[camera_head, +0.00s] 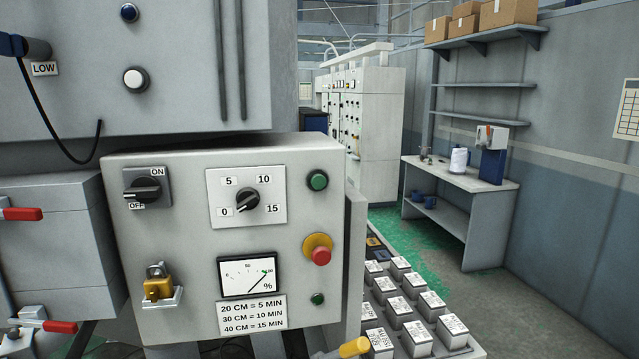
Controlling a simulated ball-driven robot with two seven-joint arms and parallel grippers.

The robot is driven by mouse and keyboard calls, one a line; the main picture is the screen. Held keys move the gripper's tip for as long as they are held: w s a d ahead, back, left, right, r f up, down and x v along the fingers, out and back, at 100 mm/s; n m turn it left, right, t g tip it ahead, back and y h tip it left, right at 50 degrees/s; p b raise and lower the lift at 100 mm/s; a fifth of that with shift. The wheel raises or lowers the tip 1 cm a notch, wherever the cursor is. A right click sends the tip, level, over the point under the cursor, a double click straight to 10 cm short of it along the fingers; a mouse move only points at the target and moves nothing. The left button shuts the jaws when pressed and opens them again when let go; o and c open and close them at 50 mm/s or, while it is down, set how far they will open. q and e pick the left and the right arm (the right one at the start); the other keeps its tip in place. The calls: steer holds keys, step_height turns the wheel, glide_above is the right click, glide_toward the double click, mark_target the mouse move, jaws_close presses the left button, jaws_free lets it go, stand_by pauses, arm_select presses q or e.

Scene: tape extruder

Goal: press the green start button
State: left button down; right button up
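A grey control box (200,320) faces me in the left half of the view. A round green button (318,180) in a dark ring sits at its upper right. A smaller green button or lamp (317,299) sits at its lower right; no label marks either as start. Between them is a red emergency stop button (320,256) on a yellow base. Neither of my grippers is in view, and nothing covers the green buttons.
The box also carries an ON/OFF rotary switch (142,190), a time dial (247,200), a percent gauge (247,276) and a yellow padlock (157,284). A yellow handle (354,347) juts below. Several labelled blocks (415,335) stand at right. Red handles (22,214) lie at left.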

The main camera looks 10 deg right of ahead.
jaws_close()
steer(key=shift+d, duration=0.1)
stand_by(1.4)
